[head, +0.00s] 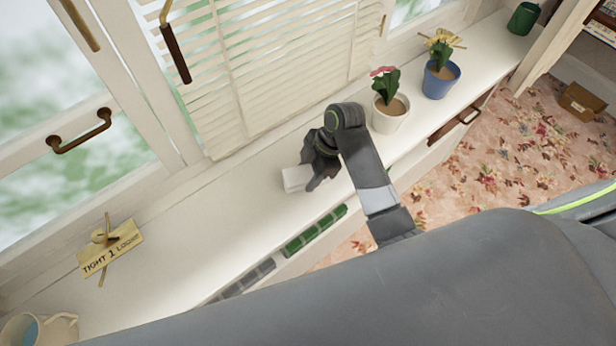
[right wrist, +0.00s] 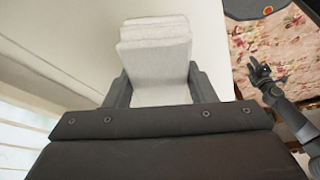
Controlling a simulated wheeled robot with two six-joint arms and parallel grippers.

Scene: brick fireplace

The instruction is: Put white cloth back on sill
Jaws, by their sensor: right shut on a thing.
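The white cloth (head: 297,179) is a small, pale folded block over the white sill (head: 215,215). My right gripper (head: 316,172) is shut on it from the right side. In the right wrist view, the cloth (right wrist: 157,60) sits between the two dark fingers (right wrist: 158,88), with layered folds at its far end. I cannot tell whether its underside touches the sill. My left gripper is outside the head view; a dark gripper that looks like it (right wrist: 264,77) shows small in the right wrist view over the carpet, its jaw opening unclear.
A white pot with a pink flower (head: 390,113) and a blue pot with a yellow flower (head: 440,77) stand right of my right gripper. A green pot (head: 523,18) is farther back. A wooden sign (head: 111,249) and a mug (head: 40,329) are at left. Bare sill lies between.

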